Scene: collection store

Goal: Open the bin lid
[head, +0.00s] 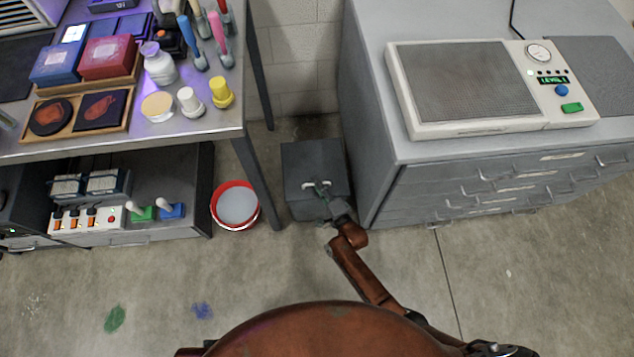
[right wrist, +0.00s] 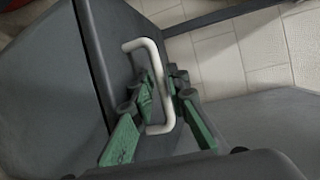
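The bin (head: 312,160) is a dark grey box on the floor between the workbench and the drawer cabinet. A pale bar handle (head: 309,185) sits on its near side; in the right wrist view the handle (right wrist: 146,43) stands out from a dark grey panel (right wrist: 110,50). My right gripper (head: 325,190) is at this handle. In the right wrist view its green-padded fingers (right wrist: 162,88) lie on both sides of the handle's bar and look closed on it. I see no clear gap at the lid. My left gripper is not in view.
A red bucket (head: 218,190) stands just left of the bin, beside the workbench leg (head: 259,180). The grey drawer cabinet (head: 400,185) is close on the bin's right. A block wall (head: 300,70) is behind. The floor (head: 260,270) in front is clear.

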